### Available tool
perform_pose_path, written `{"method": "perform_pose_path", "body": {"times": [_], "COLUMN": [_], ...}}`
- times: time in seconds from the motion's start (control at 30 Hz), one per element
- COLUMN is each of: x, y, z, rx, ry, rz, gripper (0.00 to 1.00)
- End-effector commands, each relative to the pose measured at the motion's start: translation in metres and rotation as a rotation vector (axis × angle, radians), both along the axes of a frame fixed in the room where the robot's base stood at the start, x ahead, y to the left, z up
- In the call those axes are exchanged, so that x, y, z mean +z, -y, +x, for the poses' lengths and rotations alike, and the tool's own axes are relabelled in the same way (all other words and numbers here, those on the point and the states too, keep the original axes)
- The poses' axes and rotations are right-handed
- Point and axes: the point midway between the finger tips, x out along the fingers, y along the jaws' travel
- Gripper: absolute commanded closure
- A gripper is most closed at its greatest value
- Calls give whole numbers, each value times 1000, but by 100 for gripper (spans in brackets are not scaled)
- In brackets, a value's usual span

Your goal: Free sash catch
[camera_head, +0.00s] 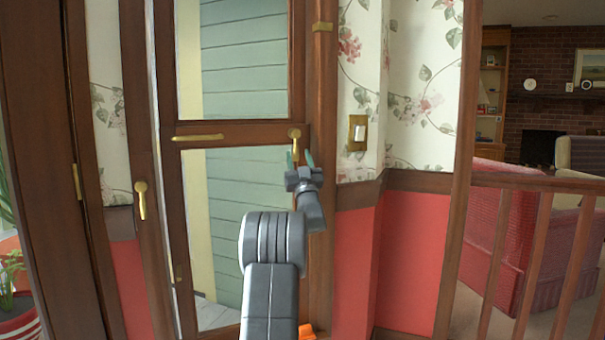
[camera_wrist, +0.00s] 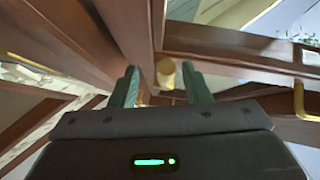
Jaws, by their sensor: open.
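The sash catch (camera_head: 294,134) is a small brass knob with a short lever, on the right end of the brown wooden sash rail (camera_head: 250,131). My gripper (camera_head: 300,158) is just below the catch in the head view, its green fingers apart and pointing up. In the wrist view the brass catch (camera_wrist: 165,74) shows between the tips of my gripper (camera_wrist: 160,84). The fingers look apart from it, and nothing is held. Whether the catch lies fully within the jaws is hard to tell.
A brass bar (camera_head: 198,137) is on the rail's left part, and a brass handle (camera_head: 141,200) is on the post further left. A switch plate (camera_head: 357,133) is on the floral wall close right. A wooden railing (camera_head: 540,185) stands at the right.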

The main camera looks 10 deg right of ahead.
Motion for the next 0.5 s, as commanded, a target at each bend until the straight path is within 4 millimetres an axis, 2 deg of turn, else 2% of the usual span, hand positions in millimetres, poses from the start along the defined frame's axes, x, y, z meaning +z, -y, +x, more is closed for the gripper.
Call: {"method": "perform_pose_path", "body": {"times": [0.17,0.5], "x": [-14,-56], "y": [2,6], "z": [-13,-57], "rx": [-1,-3], "ry": [-4,-4], "rz": [2,1], "gripper": [57,57]}}
